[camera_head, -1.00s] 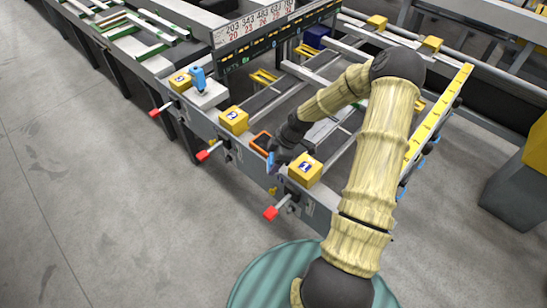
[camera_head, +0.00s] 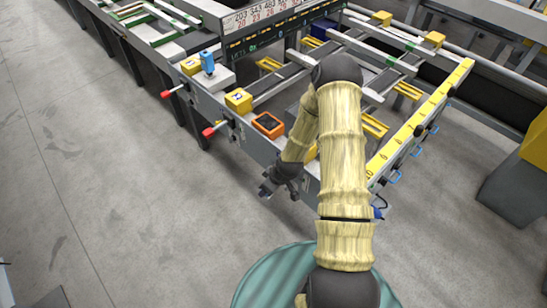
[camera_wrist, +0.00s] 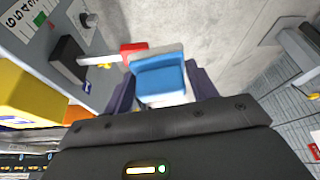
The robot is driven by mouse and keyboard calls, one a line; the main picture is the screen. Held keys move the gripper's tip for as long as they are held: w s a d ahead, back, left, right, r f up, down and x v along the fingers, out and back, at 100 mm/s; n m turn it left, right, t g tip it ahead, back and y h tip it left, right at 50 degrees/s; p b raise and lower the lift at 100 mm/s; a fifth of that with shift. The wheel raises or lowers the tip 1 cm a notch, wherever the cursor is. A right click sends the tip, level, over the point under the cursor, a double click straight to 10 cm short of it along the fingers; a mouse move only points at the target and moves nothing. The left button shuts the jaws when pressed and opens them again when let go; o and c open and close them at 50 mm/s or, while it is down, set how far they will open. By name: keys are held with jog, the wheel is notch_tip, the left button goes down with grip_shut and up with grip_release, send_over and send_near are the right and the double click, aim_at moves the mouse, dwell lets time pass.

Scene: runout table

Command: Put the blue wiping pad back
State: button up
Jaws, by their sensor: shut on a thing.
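My gripper (camera_head: 267,189) is in front of the table's front side, over the open floor. In the wrist view its two dark fingers (camera_wrist: 161,90) are shut on the blue wiping pad (camera_wrist: 160,77), which has a blue face and a pale grey-white edge. The pad lies between the fingertips, clear of the floor. In the head view the pad is too small and dark to make out well at the gripper. I cannot tell which place on the table belongs to the pad.
A red-tipped lever (camera_wrist: 132,53) sticks out close to the pad. Yellow numbered blocks (camera_head: 238,100) and an orange-rimmed device (camera_head: 268,124) line the table's edge (camera_head: 226,117). A blue object (camera_head: 207,62) stands on a grey plate farther left. The floor at left is clear.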

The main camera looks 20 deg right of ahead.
jog(key=s+f+m+h, duration=0.2)
jog(key=s+f+m, duration=0.3)
jog(key=f+m, duration=0.2)
notch_tip(320, 180, down, 3)
jog(key=shift+a+r+t+h, duration=0.1)
jog(key=shift+a+t+h, duration=0.05)
jog(key=shift+t+h, duration=0.2)
